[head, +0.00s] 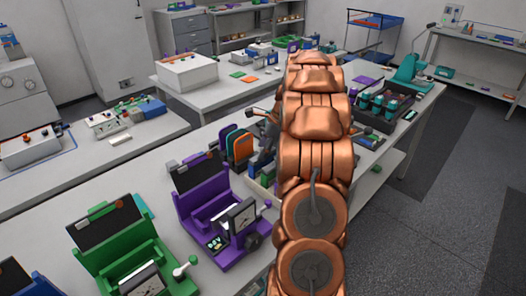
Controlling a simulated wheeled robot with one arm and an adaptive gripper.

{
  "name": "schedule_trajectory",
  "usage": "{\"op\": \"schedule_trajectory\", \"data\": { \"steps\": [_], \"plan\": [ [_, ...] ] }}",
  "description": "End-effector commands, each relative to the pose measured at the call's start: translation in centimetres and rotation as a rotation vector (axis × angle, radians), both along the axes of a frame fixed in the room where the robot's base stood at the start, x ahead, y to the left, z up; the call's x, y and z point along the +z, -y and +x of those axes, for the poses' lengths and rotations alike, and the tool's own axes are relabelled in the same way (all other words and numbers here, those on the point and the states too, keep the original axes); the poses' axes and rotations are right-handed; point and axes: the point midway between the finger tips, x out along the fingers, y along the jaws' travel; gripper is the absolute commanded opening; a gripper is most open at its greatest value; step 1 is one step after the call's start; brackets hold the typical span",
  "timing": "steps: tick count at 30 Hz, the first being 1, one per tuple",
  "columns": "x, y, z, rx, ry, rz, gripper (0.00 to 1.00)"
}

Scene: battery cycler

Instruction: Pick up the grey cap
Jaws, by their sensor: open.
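I cannot pick out a grey cap in the head view; it may be hidden behind my copper arm or too small to tell. What looks like part of my gripper (264,118) shows as dark and grey pieces just left of my arm, above the front workbench. The rest of it is hidden behind the arm. No object can be seen between its fingers.
The front workbench (60,225) carries a purple cycler (205,190), a green cycler (150,255), upright coloured plates (238,143) and, right of my arm, a dark tray of bottles (385,105). A white box (187,72) stands on a bench behind. Floor (440,200) is clear at right.

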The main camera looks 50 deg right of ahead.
Motion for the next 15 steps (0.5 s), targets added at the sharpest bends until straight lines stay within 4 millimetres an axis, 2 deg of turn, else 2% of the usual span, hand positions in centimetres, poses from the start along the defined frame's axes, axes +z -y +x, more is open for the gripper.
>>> {"op": "schedule_trajectory", "data": {
  "steps": [7,15],
  "plan": [
    [-0.26,-0.02,0.08,-0.001,0.001,-0.002,0.65],
    [-0.27,0.00,0.07,-0.001,0.001,-0.002,0.36]
  ]
}}
